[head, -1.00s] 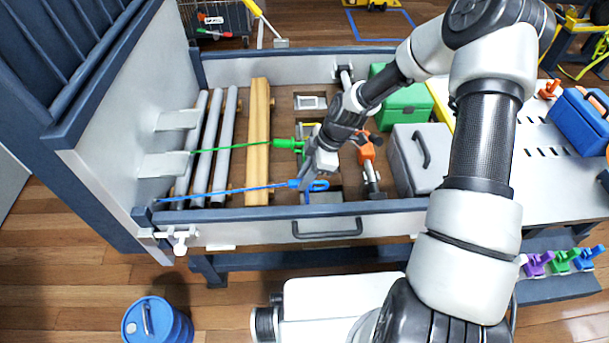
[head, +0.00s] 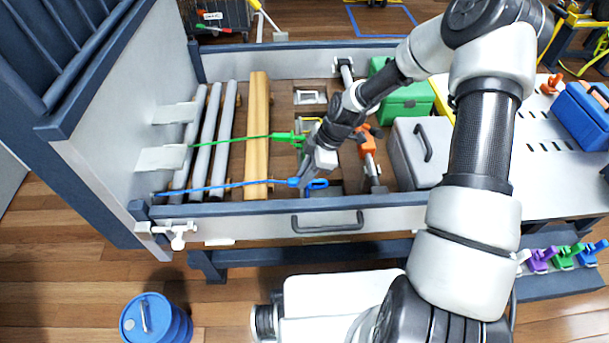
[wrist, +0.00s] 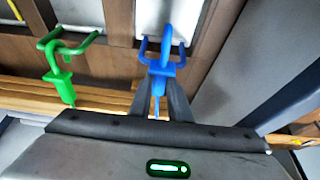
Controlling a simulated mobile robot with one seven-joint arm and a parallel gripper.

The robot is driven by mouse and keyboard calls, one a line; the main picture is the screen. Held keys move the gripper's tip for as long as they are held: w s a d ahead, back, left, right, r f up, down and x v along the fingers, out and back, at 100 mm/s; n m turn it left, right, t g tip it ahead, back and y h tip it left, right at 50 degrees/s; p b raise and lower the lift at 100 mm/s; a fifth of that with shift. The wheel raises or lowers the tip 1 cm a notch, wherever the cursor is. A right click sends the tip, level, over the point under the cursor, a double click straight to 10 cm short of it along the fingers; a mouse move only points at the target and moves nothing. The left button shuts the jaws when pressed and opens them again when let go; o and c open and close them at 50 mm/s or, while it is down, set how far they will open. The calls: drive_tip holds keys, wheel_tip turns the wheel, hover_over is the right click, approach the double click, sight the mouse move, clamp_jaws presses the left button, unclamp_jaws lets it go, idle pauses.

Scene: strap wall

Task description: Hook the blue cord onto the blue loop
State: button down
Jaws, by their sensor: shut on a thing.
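The blue cord (head: 225,187) runs taut from the white panel on the left across the bed to its blue hook (head: 294,182). My gripper (head: 303,178) is shut on the hook's body. In the wrist view, my fingertips (wrist: 160,90) pinch the blue hook (wrist: 161,67) from both sides. The blue loop (head: 318,184) is fixed at the bed's near side. In the wrist view, the blue loop (wrist: 181,50) spans a white block, and the hook's curved end overlaps its bar. I cannot tell whether the hook is around the bar.
A green cord (head: 232,139) with a green hook (wrist: 58,80) runs to a green loop (wrist: 82,42), close beside my gripper. Grey pipes (head: 203,140) and a wooden beam (head: 259,120) lie under the cords. A grey case (head: 421,150) stands right, and the tray's front rail (head: 250,208) is near.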

sight(289, 180)
drive_tip(key=shift+s+a+f, duration=0.1)
drive_tip(key=shift+a+f, duration=0.1)
idle(0.5)
drive_tip(key=shift+a, duration=0.55)
drive_tip(key=shift+a+b, duration=0.3)
drive_tip(key=shift+a, duration=0.1)
drive_tip(key=shift+a, duration=0.3)
drive_tip(key=shift+a, duration=0.7)
drive_tip(key=c, duration=1.6)
unclamp_jaws()
drive_tip(key=p+v, duration=0.4)
drive_tip(key=v, duration=1.3)
drive_tip(key=shift+d+r, duration=0.1)
drive_tip(key=shift+r, duration=0.1)
